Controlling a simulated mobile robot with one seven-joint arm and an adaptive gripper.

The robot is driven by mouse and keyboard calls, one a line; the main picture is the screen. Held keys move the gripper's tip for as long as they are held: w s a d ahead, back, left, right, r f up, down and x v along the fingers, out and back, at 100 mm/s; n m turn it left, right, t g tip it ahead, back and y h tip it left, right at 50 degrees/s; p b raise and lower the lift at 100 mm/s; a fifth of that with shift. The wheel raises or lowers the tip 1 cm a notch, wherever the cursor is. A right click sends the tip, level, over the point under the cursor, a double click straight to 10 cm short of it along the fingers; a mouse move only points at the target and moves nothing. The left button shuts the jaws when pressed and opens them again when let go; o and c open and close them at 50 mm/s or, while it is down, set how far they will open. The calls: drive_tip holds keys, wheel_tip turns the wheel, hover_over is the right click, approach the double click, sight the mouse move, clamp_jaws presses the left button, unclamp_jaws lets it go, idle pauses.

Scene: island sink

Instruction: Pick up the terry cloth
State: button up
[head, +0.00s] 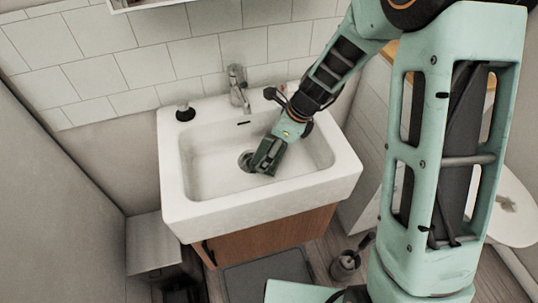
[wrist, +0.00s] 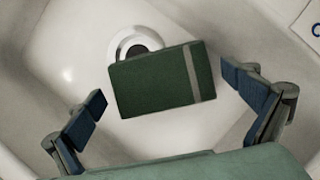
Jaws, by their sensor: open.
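A dark green folded terry cloth (wrist: 155,82) with a pale stripe near its right end lies in the white sink basin, partly over the drain. In the head view the green cloth (head: 266,158) shows beside my gripper, which hides part of it. My gripper (wrist: 168,98) is open in the wrist view, with one blue-padded finger left of the cloth and the other right of it. Both fingers are apart from the cloth. I cannot tell the exact height of the fingertips above the basin floor.
The white sink (head: 184,212) has raised walls around the basin. A chrome faucet (head: 237,88) stands at the back rim, and a small dark object (head: 185,112) sits on the back left corner. The drain (wrist: 137,44) lies behind the cloth. The left of the basin is clear.

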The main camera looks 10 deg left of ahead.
drive_tip(key=shift+a+f, duration=0.25)
drive_tip(key=shift+f, duration=0.4)
drive_tip(key=c, duration=0.9)
drive_tip(key=shift+c, duration=0.2)
drive_tip(key=shift+r, duration=0.1)
wheel_tip(320, 180, up, 28)
drive_tip(key=p, duration=0.6)
